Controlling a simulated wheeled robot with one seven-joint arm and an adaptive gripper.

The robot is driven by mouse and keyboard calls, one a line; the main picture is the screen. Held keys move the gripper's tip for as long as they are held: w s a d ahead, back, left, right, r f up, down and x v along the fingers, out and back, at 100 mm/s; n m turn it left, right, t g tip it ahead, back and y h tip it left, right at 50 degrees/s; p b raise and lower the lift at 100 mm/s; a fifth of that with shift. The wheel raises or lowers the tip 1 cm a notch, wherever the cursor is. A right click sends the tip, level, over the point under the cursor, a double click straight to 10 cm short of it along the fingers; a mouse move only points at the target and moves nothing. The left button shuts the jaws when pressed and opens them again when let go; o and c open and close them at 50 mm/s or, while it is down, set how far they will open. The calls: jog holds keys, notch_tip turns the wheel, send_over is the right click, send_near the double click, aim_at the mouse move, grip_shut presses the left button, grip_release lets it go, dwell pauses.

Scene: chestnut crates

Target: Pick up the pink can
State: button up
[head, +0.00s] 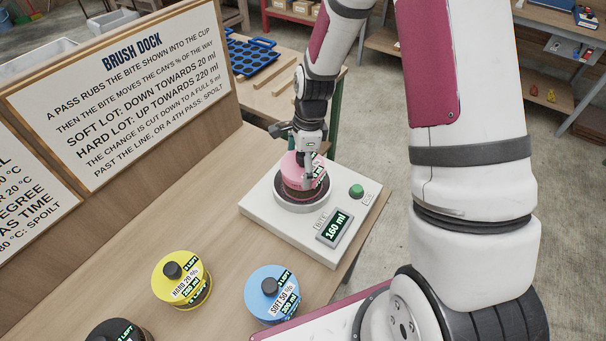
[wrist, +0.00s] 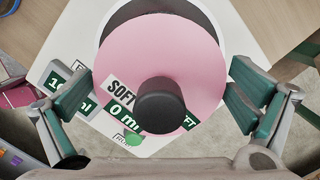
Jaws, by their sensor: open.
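The pink can (head: 296,178) sits in the round dark cup of the white brush dock (head: 259,203). In the wrist view the pink can (wrist: 165,60) is seen from above, with its black knob and a label with "SOFT" and "0 ml" readable. My gripper (head: 307,158) is directly over the can, partly hiding it in the head view. In the wrist view my gripper (wrist: 160,98) is open, one finger on each side of the can top. I cannot tell whether either finger touches it.
The dock has a green button (head: 357,191) and a display (head: 336,226) reading 160 ml. A yellow can (head: 170,288), a blue can (head: 259,288) and a dark can (head: 119,331) stand in front on the wooden bench. A "BRUSH DOCK" sign (head: 125,85) stands behind left. A blue tray (head: 251,57) lies beyond.

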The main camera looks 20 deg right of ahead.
jog(key=shift+f, duration=0.1)
jog(key=shift+c, duration=0.2)
jog(key=c, duration=1.3)
jog(key=shift+c, duration=1.1)
